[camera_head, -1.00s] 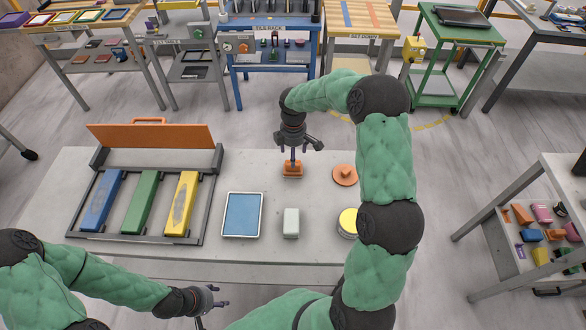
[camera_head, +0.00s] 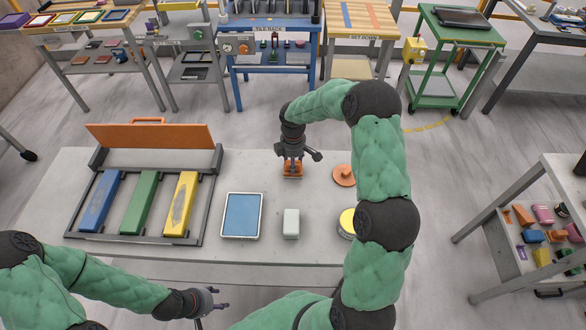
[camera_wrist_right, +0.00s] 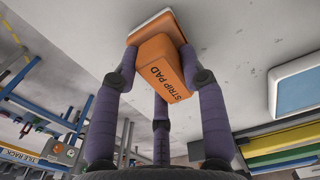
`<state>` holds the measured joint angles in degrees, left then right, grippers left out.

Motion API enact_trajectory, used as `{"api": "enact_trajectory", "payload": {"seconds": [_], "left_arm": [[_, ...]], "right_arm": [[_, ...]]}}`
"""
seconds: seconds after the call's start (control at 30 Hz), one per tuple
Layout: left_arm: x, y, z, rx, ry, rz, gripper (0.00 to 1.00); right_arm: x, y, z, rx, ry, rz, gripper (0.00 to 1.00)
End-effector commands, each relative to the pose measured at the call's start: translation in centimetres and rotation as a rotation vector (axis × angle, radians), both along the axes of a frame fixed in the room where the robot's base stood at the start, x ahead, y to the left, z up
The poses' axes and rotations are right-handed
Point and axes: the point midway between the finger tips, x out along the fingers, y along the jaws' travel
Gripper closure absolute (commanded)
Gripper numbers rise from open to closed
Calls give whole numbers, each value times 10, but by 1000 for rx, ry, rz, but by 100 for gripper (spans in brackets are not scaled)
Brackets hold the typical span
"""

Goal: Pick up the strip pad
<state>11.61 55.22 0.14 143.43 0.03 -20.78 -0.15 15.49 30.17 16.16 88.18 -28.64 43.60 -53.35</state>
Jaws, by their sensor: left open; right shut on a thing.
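The strip pad (camera_wrist_right: 163,66) is an orange block with "STRIP PAD" printed on its side, on a flat orange and pale base, seen in the right wrist view. In the head view the strip pad (camera_head: 292,171) is at the far edge of the slab table (camera_head: 270,255), mostly hidden under my right gripper (camera_head: 292,160). My right gripper points down and its fingers (camera_wrist_right: 165,75) are shut on the block. I cannot tell whether its base touches the slab. My left gripper (camera_head: 218,300) is open and empty in front of the slab's near edge.
A frame with blue, green and yellow bars (camera_head: 180,204) stands at left. A blue-topped tray (camera_head: 242,215), a pale block (camera_head: 291,223), an orange knobbed disc (camera_head: 344,175) and a yellow-topped round tin (camera_head: 347,221) are on the slab. A blue tile rack (camera_head: 268,57) stands behind.

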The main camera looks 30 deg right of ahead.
Motion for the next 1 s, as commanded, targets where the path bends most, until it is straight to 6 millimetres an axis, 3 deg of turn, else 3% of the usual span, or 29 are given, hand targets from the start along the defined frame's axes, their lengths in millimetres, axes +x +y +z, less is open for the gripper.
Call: {"api": "enact_trajectory", "payload": {"seconds": [0.33, 0.57, 0.87, 1.0], "left_arm": [[0, 0, 2, 0, 0, 0, 49], [0, 0, 8, 0, 0, 0, 49], [0, 0, 17, 0, 0, 0, 49], [0, 0, 18, 0, 0, 0, 49]], "right_arm": [[0, 0, 7, -1, -1, -1, 94], [0, 0, 37, -1, -3, 0, 94], [-41, 34, 97, 0, -4, 3, 94], [-66, 55, 108, 0, 0, 4, 94]]}}
